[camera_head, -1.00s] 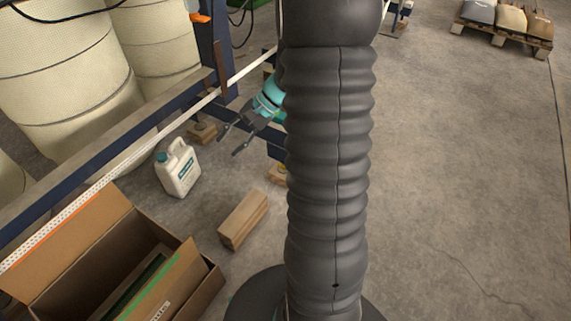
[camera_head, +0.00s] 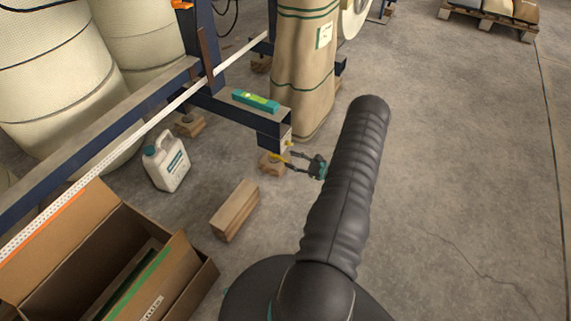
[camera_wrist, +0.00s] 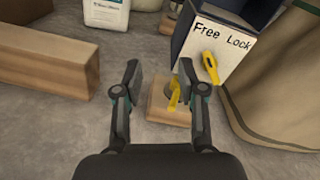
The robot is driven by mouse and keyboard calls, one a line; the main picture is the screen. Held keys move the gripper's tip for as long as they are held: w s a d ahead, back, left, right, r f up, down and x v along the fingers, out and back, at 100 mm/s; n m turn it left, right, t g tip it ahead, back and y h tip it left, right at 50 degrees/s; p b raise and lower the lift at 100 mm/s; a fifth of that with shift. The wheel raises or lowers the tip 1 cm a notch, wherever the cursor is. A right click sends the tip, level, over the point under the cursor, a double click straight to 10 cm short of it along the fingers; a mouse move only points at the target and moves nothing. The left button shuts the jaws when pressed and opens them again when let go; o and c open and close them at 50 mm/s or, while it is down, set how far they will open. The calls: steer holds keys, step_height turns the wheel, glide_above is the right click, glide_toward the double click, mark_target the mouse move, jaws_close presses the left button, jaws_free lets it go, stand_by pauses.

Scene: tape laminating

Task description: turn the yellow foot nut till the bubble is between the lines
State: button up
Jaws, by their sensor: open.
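The yellow foot nut (camera_wrist: 174,96) shows in the wrist view at the foot of the beam, above a wooden block (camera_wrist: 160,110). My gripper (camera_wrist: 159,72) is open, its fingers either side of the nut in the picture; the nut appears nearer the right finger. I cannot tell whether they touch. In the head view my gripper (camera_head: 290,160) is low beside the beam end, and the nut (camera_head: 279,157) is small there. A green spirit level (camera_head: 256,101) lies on the navy beam; its bubble is too small to read.
A yellow lever (camera_wrist: 210,67) sits on a plate marked "Free Lock" (camera_wrist: 226,42), close to my right finger. A tan wrapped roll (camera_head: 305,70) stands behind the beam. A wooden beam piece (camera_head: 235,210), white jug (camera_head: 166,162) and open carton (camera_head: 195,285) lie left.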

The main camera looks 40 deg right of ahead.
mark_target(280, 158)
steer(key=s+d+f+m+h, duration=0.1)
steer(key=s+f, duration=0.1)
steer(key=f, duration=0.1)
steer(key=s+d+f+m+t+h, duration=0.1)
steer(key=f+m+h, duration=0.1)
steer(key=f, duration=0.2)
steer(key=s+d+f+m+t+h, duration=0.1)
steer(key=s+f+h, duration=0.1)
steer(key=f, duration=0.1)
steer(key=shift+s+d+f+m, duration=0.2)
steer(key=shift+s+d+m, duration=0.1)
steer(key=shift+d+m, duration=0.1)
steer(key=shift+w+f, duration=0.1)
steer(key=shift+w, duration=0.05)
steer(key=w, duration=0.4)
steer(key=w+a, duration=0.1)
steer(key=w, duration=0.8)
steer(key=shift+w+a+b, duration=0.1)
steer(key=shift+a+b, duration=0.2)
steer(key=shift+a, duration=0.05)
steer(key=shift+c, duration=0.2)
jaws_close()
